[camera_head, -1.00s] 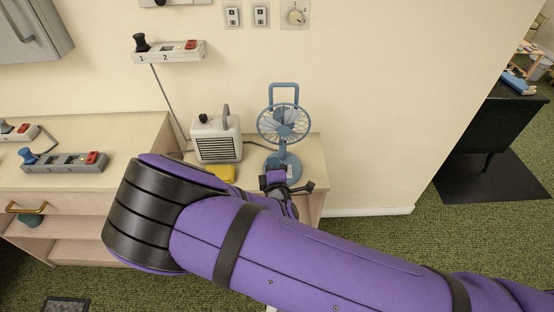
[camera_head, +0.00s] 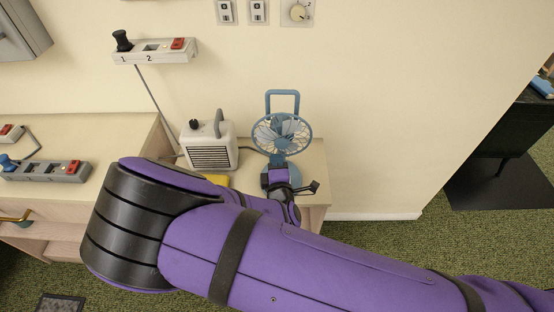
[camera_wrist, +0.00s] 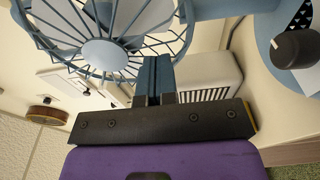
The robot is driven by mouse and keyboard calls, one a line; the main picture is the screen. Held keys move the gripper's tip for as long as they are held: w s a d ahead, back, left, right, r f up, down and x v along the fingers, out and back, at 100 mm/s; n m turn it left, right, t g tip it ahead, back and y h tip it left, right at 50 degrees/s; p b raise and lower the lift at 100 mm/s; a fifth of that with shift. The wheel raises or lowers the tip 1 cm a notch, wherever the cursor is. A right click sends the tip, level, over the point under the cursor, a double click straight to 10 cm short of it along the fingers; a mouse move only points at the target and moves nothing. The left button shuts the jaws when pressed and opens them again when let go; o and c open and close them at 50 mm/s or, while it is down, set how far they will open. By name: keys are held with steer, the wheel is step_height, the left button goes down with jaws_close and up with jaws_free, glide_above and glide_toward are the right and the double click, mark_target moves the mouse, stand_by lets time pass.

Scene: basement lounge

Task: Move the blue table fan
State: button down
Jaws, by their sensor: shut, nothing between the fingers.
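The blue table fan (camera_head: 282,132) stands upright on the right part of a small light-wood table (camera_head: 314,165), its loop handle on top. My gripper (camera_head: 279,167) is in front of the fan's lower part and hides some of its stem and base. In the wrist view the fan's wire cage (camera_wrist: 98,52) fills the upper left. The fan's round base (camera_wrist: 268,28) with a dark knob is at the upper right. My gripper's two fingers (camera_wrist: 153,82) are together, with nothing between them, beside the cage. I cannot tell whether they touch it.
A white heater (camera_head: 209,146) with a dark knob stands just left of the fan, with a yellow item (camera_head: 216,181) in front. A grey switch strip (camera_head: 46,171) lies on the left counter. A wall panel (camera_head: 155,51) hangs above. Open floor (camera_head: 390,235) is at the right.

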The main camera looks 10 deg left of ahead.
steer(key=w+d, duration=0.6)
steer(key=w, duration=0.7)
steer(key=shift+d, duration=0.1)
